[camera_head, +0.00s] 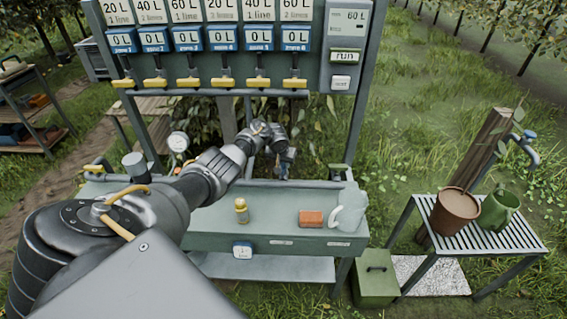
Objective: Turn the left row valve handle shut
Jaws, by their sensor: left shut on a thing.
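My left arm reaches from the lower left across the bench, and its gripper (285,167) points down near the bench's back edge. The jaws are small and partly hidden by my own wrist. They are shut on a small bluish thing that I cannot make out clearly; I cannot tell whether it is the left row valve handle. Several yellow valve handles (189,82) sit in a row under the blue zone counters, above my gripper and apart from it. Another yellow handle (97,168) is at the bench's left end. My right gripper is not in view.
The green bench (270,243) carries a small yellow jar (241,210), an orange block (311,218) and a pale jug (349,209). A slatted stand (420,205) at right holds a brown pot (453,213) and a green can (499,208). A green box (375,285) stands below.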

